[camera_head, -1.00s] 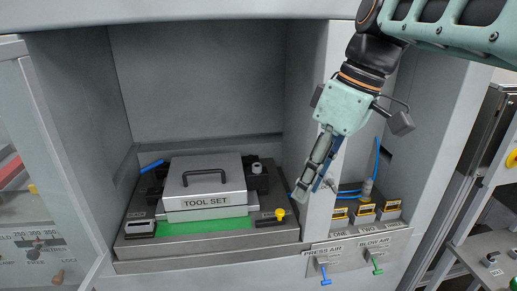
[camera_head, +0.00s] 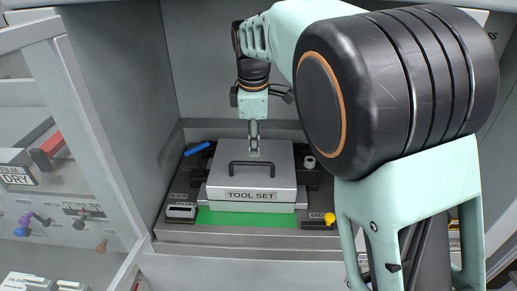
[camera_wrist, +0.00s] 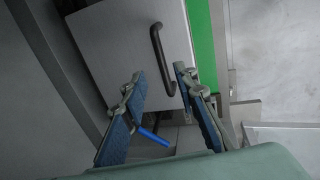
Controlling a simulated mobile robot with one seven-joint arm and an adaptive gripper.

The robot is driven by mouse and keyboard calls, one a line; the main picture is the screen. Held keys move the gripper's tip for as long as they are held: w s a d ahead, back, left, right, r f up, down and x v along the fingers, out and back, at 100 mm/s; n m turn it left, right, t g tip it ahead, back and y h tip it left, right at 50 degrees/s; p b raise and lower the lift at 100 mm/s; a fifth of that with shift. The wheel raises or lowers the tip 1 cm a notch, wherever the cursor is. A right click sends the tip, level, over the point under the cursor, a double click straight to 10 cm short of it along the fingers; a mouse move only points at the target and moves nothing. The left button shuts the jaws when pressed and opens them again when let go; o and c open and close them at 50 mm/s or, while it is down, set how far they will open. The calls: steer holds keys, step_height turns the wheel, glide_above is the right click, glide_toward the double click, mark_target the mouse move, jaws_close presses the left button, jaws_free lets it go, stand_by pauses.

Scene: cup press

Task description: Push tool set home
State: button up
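The tool set (camera_head: 251,172) is a grey metal box labelled "TOOL SET" with a dark handle (camera_head: 275,164) on its top. It sits over a green strip (camera_head: 230,217) on the press bed. In the wrist view the box (camera_wrist: 115,45) lies ahead of my fingers, with its handle (camera_wrist: 157,45) just past the fingertips. My gripper (camera_head: 254,152) points down at the rear edge of the box in the head view; I cannot tell whether it touches. In the wrist view my gripper (camera_wrist: 158,80) has its two blue-padded fingers apart with nothing between them.
The bed stands in a grey recess with walls at the back and left. A blue lever (camera_head: 197,149) is at the back left, a yellow knob (camera_head: 329,219) at the front right, and a white-topped block (camera_head: 182,211) at the front left. My arm hides the right side.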

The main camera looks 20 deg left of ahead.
mark_target(256, 164)
steer(key=f, duration=0.4)
steer(key=w+f, duration=0.1)
steer(key=f, duration=0.1)
steer(key=shift+a+f, duration=0.1)
steer(key=shift+f, duration=0.15)
jaws_close()
